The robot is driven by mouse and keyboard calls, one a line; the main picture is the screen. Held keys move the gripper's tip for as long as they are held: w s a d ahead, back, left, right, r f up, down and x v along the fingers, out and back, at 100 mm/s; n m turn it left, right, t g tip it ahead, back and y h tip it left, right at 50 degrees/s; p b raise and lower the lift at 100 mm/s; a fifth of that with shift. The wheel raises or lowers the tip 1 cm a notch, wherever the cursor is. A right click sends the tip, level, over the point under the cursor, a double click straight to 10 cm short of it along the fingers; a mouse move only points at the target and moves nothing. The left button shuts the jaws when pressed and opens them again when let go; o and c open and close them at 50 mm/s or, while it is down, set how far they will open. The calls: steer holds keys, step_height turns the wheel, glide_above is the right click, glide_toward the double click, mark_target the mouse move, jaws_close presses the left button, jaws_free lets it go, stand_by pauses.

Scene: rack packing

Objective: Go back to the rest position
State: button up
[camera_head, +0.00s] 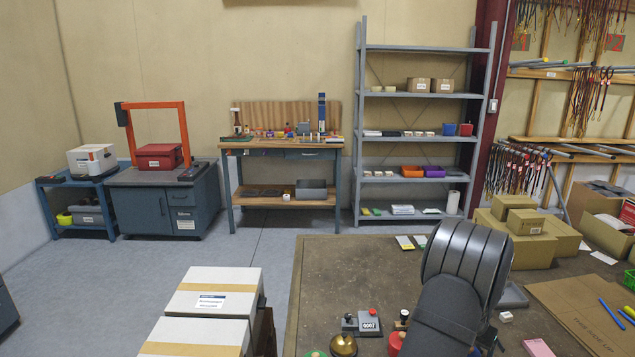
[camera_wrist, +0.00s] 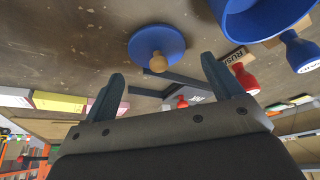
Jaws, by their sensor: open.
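My gripper (camera_wrist: 162,68) shows in the wrist view with its two dark fingers spread and nothing held between them. A round blue piece with a tan knob (camera_wrist: 157,45) lies beyond the fingertips, apart from them as far as I can tell. In the head view my arm rises at the lower right over the brown table (camera_head: 340,265). My gripper cannot be made out there, behind the arm or below the frame edge.
In the head view, a device marked 0007 (camera_head: 369,323) and a brass bell (camera_head: 343,345) stand left of my arm. White boxes (camera_head: 212,292) stand beyond the table's left edge. In the wrist view, a blue bowl (camera_wrist: 238,24) and a red stamp (camera_wrist: 245,80) are close by.

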step_height(320, 180, down, 2)
steer(key=shift+f, duration=0.15)
steer(key=v, duration=1.3)
steer(key=x, duration=1.3)
steer(key=shift+f, duration=0.15)
step_height(320, 180, up, 4)
steer(key=shift+r, duration=0.25)
steer(key=s+d+r, duration=0.3)
steer(key=s+r, duration=0.5)
steer(key=s, duration=0.3)
steer(key=w+a+r, duration=0.3)
steer(key=w+a, duration=0.1)
steer(key=a, duration=0.4)
steer(key=w+a+f, duration=0.1)
steer(key=w+f, duration=0.1)
steer(key=w, duration=0.1)
steer(key=w+a+f, duration=0.2)
steer(key=w+f, duration=0.1)
steer(key=w+a+f, duration=0.2)
steer(key=w+f, duration=0.1)
steer(key=shift+w+a+f, duration=0.1)
steer(key=shift+w+f, duration=0.15)
steer(key=shift+f, duration=0.65)
steer(key=shift+o, duration=0.2)
